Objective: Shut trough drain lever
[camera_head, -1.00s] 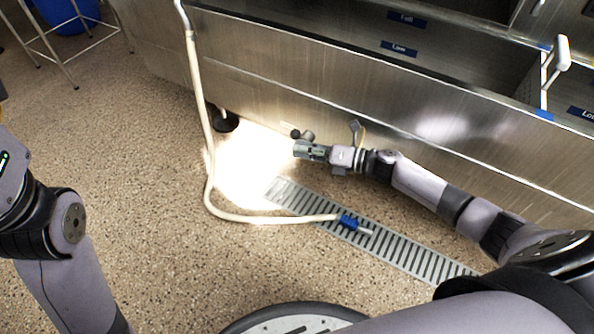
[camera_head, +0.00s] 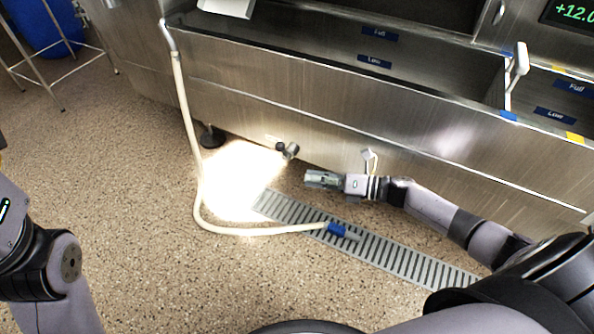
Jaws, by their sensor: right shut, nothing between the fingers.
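The steel trough (camera_head: 290,105) runs along the back. At the bottom of its front wall is a small dark drain valve (camera_head: 287,151) with a knob-like end. Whether this is the lever, and how it is turned, is too small to tell. My right gripper (camera_head: 309,179) is shut and empty, just below and to the right of the valve, apart from it, pointing left. My left arm shows at the left edge, but its gripper is out of view.
A pale hose (camera_head: 190,150) hangs from the trough's left side and lies on the floor, its blue end (camera_head: 337,229) over a slotted floor drain (camera_head: 390,255). A blue bin (camera_head: 45,22) and metal stand (camera_head: 60,70) are at the upper left. Open floor lies to the left.

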